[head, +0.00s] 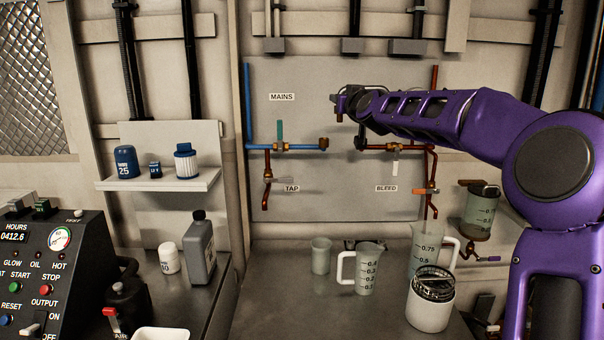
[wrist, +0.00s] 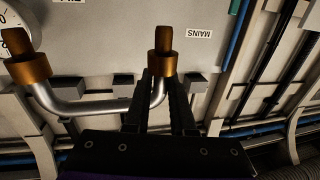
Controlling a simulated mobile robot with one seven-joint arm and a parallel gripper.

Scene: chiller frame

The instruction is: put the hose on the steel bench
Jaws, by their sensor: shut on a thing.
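The hose (wrist: 90,107) shows in the wrist view as a curved silver tube with a brass fitting at each end. My gripper (wrist: 163,80) is shut on it just by the middle brass fitting; the other fitting hangs free at the left. In the head view my gripper (head: 343,102) is up in front of the grey wall panel, between the two pipe runs, and the hose there is mostly hidden or too dark to make out. The steel bench (head: 283,285) lies well below, along the bottom of the head view.
A small cup (head: 321,256), a handled jug (head: 369,270), a larger jug (head: 425,245) and a white canister (head: 428,305) stand on the bench. Its left front part is bare. Blue and copper pipes with valves (head: 281,146) line the panel. A shelf (head: 160,183) holds filters.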

